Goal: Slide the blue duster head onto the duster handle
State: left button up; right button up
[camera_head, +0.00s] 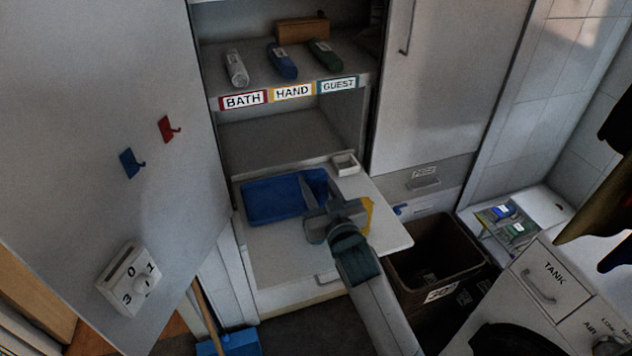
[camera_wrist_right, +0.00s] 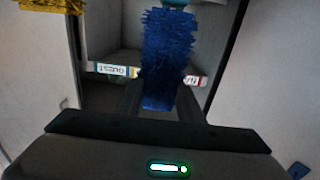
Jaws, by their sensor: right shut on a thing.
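My right gripper (camera_head: 318,187) is over the pull-out shelf at its blue tray. In the right wrist view, the bristly blue duster head (camera_wrist_right: 168,58) stands between the fingers of my right gripper (camera_wrist_right: 160,100), which are shut on it. In the head view the duster head cannot be told apart from the blue tray behind the fingers. A teal piece (camera_wrist_right: 175,4) shows at the far end of the duster head, cut off by the frame; I cannot tell what it is. I cannot make out the duster handle. My left gripper is not in view.
The blue tray (camera_head: 258,216) lies on the white pull-out shelf (camera_head: 283,265), with a small white box (camera_head: 345,165) behind. Rolled towels (camera_head: 282,60) lie on the labelled shelf above. A dark bin (camera_head: 440,250) stands right; an open door (camera_head: 100,220) bounds the left.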

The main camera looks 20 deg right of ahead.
jog(key=shift+f, duration=0.25)
jog(key=o, duration=1.1)
jog(key=shift+o, duration=0.2)
jog(key=shift+s, duration=0.1)
jog(key=shift+s+b, duration=0.3)
jog(key=shift+s, duration=0.2)
jog(key=s+b, duration=0.4)
jog(key=s, duration=1.2)
jog(key=shift+d+b, duration=0.3)
jog(key=shift+s, duration=0.1)
